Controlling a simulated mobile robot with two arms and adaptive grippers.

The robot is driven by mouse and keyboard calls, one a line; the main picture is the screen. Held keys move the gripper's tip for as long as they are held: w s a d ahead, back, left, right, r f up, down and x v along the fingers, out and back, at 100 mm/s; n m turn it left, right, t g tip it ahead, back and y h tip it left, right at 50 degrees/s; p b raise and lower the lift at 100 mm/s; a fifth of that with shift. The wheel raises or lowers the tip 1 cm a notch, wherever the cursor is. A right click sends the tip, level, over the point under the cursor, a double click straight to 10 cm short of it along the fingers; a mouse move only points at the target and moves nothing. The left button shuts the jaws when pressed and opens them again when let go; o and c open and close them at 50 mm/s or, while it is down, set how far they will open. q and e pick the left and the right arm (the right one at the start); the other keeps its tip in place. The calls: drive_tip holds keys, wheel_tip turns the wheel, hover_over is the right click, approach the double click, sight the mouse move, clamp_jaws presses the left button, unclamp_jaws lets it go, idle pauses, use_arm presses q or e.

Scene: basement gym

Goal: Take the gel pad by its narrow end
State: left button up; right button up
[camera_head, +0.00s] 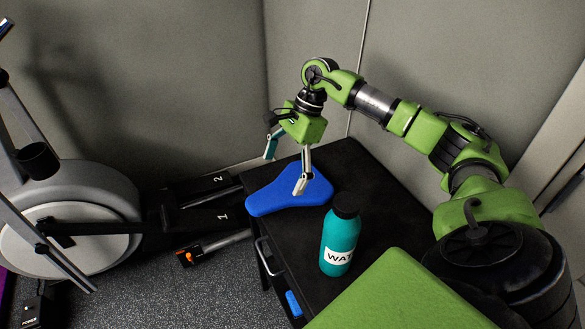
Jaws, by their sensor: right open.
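The blue gel pad (276,196) lies flat on the black top of a cart or small table (352,163). It reaches the top's left edge, and its far right part tapers less clearly behind a finger. My right gripper (287,168) is open and empty, above the pad's back part. One finger hangs over the pad and hides a bit of it; the other is left of it, past the pad's back edge. Whether the near finger touches the pad, I cannot tell. My left gripper is out of view.
A teal water bottle (340,243) with a black cap stands upright just in front of the pad. A grey wall is close behind the cart. An exercise machine (70,215) stands to the left. The cart top is bare at the back right.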

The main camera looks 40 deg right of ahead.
sight(271, 195)
drive_tip(key=shift+x, duration=1)
drive_tip(key=shift+a+f+p, duration=0.35)
drive_tip(key=shift+f, duration=0.1)
drive_tip(key=x, duration=0.2)
drive_tip(key=p+x, duration=0.1)
drive_tip(key=shift+w+a+f, duration=0.2)
drive_tip(key=shift+w+f, duration=0.05)
drive_tip(key=shift+f, duration=0.05)
drive_tip(key=shift+a+f, duration=0.1)
drive_tip(key=shift+f, duration=0.25)
drive_tip(key=shift+c, duration=0.4)
drive_tip(key=c, duration=1.2)
